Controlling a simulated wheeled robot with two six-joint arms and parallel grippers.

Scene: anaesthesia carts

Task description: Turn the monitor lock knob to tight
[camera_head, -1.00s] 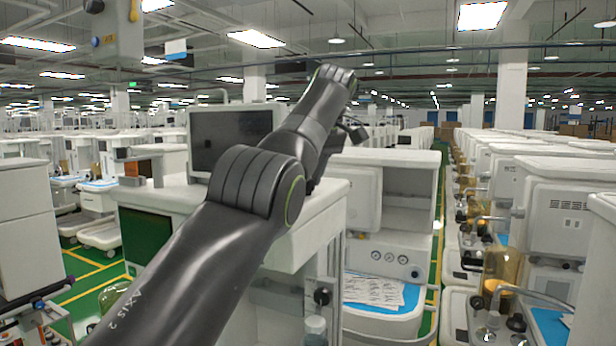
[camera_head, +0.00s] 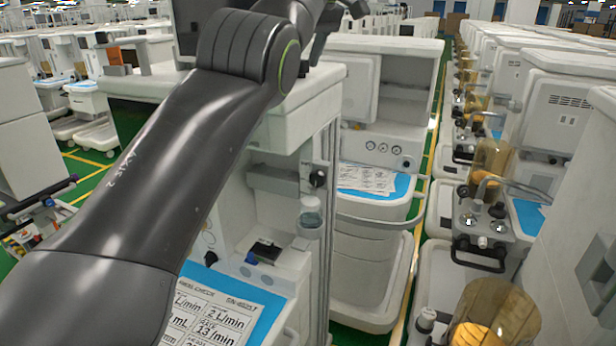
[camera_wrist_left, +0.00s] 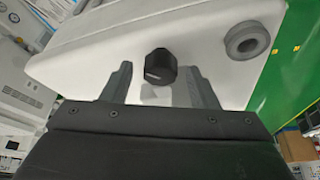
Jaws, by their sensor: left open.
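A black round knob (camera_wrist_left: 160,67) with a pale pointer line stands on a white housing (camera_wrist_left: 95,52) in the left wrist view. My left gripper (camera_wrist_left: 157,70) is open. Its two grey fingers show on either side of the knob, with a gap to each; I cannot tell how deep the knob sits between them. In the head view my left arm crosses from lower left to top centre, and its gripper end is cut off or hidden at the top edge. The dark monitor (camera_head: 186,30) is mostly hidden behind the arm. My right gripper is not in view.
A grey ring-shaped part (camera_wrist_left: 247,40) sits on the housing right of the knob. Below the arm is a cart with a printed card (camera_head: 215,318) and a small black knob (camera_head: 318,178). More carts stand right, beyond a green aisle (camera_head: 437,120).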

